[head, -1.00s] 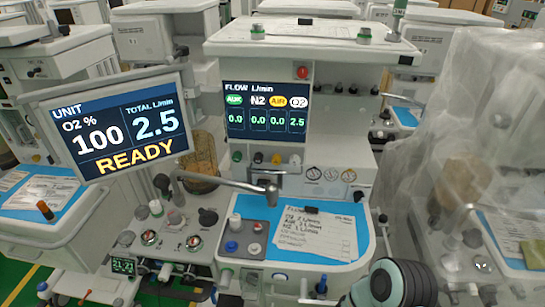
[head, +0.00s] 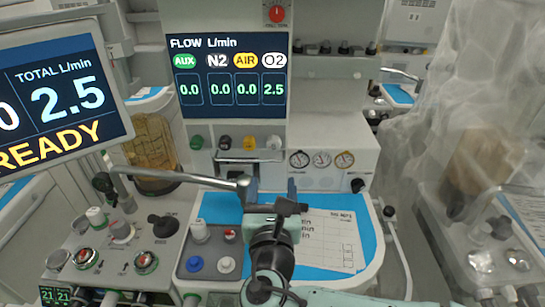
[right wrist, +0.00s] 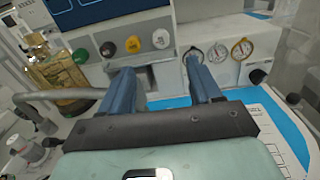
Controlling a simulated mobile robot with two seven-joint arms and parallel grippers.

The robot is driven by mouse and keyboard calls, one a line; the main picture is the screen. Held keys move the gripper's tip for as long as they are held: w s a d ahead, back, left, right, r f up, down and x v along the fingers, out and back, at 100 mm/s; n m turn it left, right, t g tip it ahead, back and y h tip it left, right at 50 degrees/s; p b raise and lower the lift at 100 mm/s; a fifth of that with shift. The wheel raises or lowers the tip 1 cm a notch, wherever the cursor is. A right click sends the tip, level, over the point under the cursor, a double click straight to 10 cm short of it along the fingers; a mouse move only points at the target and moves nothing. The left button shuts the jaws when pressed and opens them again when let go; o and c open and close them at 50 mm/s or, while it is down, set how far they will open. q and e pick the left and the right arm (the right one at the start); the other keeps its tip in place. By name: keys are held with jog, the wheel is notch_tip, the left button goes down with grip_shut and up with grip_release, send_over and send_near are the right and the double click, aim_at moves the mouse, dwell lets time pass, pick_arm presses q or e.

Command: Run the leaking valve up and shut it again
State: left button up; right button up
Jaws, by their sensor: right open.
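The flow display (head: 226,75) reads AUX 0.0, N2 0.0, AIR 0.0 and O2 2.5. Below it is a row of valve knobs: green (head: 196,142), black (head: 224,142), yellow (head: 249,142) and white (head: 274,142). In the right wrist view the same row shows the green knob (right wrist: 81,56), black knob (right wrist: 107,48), yellow knob (right wrist: 133,44) and white knob (right wrist: 160,38). My left gripper is not in view.
A metal arm (head: 175,177) extends across the worktop towards my gripper. Gauges (head: 321,159) sit right of the knobs. A written sheet (head: 325,242) lies on the blue mat (head: 215,208). A monitor (head: 55,95) reading READY stands left. A plastic-draped cart (head: 475,150) stands right.

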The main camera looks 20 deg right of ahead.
jog(key=f, duration=0.1)
send_near(274, 146)
jog(key=x, duration=0.7)
jog(key=shift+w+b, duration=0.4)
jog(key=shift+c, duration=0.3)
jog(key=c, duration=1)
